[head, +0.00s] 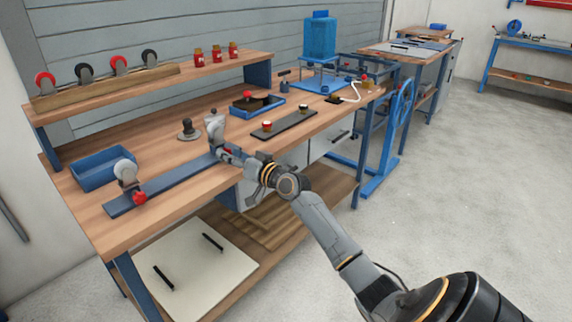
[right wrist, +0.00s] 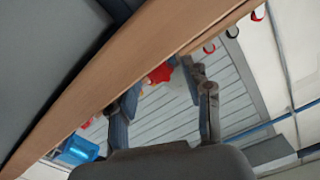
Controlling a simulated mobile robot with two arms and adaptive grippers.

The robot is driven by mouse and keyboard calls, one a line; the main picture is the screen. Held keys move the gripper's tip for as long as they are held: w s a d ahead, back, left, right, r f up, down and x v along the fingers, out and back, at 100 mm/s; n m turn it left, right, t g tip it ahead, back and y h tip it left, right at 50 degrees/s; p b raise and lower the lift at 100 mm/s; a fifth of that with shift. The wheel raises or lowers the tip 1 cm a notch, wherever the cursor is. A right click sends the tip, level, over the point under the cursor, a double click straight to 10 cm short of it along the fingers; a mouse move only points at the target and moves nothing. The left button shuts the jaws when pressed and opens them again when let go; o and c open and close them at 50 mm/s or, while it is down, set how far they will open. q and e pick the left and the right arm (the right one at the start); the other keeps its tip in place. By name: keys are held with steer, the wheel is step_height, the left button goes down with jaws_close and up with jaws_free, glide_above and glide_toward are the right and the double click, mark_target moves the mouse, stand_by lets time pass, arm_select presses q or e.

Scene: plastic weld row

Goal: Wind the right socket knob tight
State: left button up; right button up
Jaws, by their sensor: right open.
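A long blue-grey rail (head: 165,184) lies along the bench front with a grey socket (head: 126,172) at its left end and another grey socket (head: 214,127) at its right end. A red knob (head: 139,198) sits on the front of the left socket. The right socket's red knob (head: 227,152) is mostly hidden by my right gripper (head: 230,157), which reaches it from the front right. In the right wrist view the red knob (right wrist: 161,73) shows between the spread fingers of my right gripper (right wrist: 166,84). The gripper is open. I cannot tell if a finger touches the knob.
A blue bin (head: 104,168) stands behind the left socket. A dark plate (head: 287,125) with two small knobs and a blue tray (head: 256,107) lie to the right. A dark round-based fitting (head: 188,130) stands behind the rail. A shelf (head: 150,84) runs along the back.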

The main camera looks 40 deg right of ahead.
steer(key=n+b, duration=0.2)
steer(key=n, duration=0.4)
steer(key=shift+a+f, duration=0.1)
steer(key=shift+f, duration=0.05)
steer(key=shift+s+n, duration=0.25)
steer(key=shift+n, duration=0.35)
steer(key=s+d, duration=0.1)
steer(key=s, duration=1.2)
steer(key=s+d+f+m+g+h+p, duration=0.1)
steer(key=d+f+m+g+h+p, duration=0.2)
steer(key=f+p, duration=0.8)
steer(key=s+a+f+g+p, duration=0.1)
steer(key=s+f+g+p, duration=0.1)
steer(key=s+f, duration=0.3)
steer(key=s+a+f+m+g+p, duration=0.1)
steer(key=s+f, duration=0.4)
steer(key=f, duration=0.7)
steer(key=a+g+p, duration=0.1)
steer(key=g+p, duration=0.1)
steer(key=shift+a+f+g, duration=0.3)
steer(key=shift+f+g, duration=0.05)
steer(key=shift+g, duration=0.05)
